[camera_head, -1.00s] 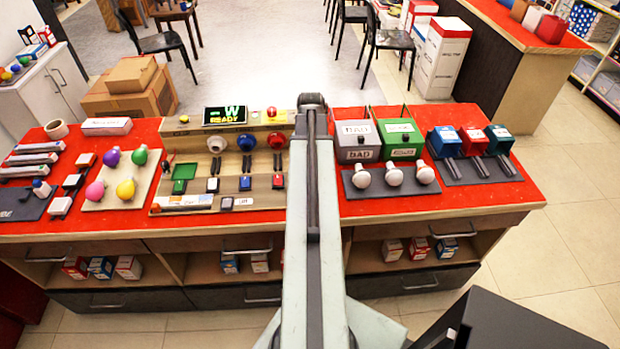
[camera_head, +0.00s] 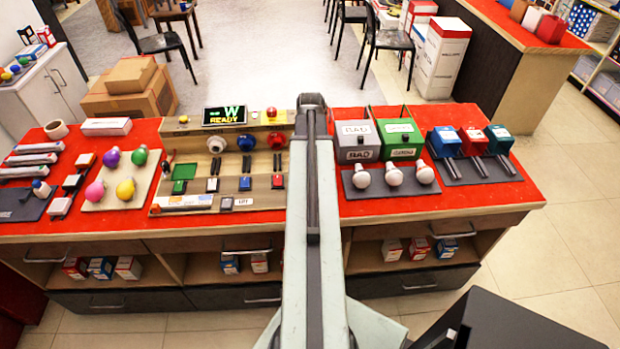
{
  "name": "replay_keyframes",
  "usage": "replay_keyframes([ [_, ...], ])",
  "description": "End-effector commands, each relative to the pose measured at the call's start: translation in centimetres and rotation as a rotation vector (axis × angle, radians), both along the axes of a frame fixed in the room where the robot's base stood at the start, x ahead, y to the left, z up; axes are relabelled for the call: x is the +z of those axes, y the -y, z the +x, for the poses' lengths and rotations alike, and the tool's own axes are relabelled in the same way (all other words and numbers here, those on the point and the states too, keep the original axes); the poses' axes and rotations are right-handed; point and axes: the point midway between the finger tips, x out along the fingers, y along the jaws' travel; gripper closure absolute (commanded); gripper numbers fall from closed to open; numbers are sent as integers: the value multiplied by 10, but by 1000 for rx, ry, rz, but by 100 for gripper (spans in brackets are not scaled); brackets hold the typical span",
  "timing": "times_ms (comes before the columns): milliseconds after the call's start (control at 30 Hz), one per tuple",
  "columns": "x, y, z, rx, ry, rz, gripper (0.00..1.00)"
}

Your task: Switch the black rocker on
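The wooden test board (camera_head: 162,203) lies on the red counter, left of my arm. A smaller dark piece (camera_head: 227,204) lies at the board's front edge. I cannot tell which of these is the black rocker, or its position. My arm's upright column stands in the middle of the view. My gripper is not visible.
A display (camera_head: 225,116) reading READY stands at the board's back. Coloured bulbs (camera_head: 125,190) lie on a pad to the left. Grey BAD (camera_head: 357,141) and green (camera_head: 400,140) bins stand right of my arm, with white bulbs (camera_head: 394,175) before them.

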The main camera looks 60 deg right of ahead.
Motion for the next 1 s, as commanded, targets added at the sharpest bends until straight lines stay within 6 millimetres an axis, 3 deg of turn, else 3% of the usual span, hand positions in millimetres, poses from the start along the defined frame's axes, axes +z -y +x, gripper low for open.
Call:
replay_keyframes([
  [1000, -10, 0, 0, 1, 0, 0, 100],
])
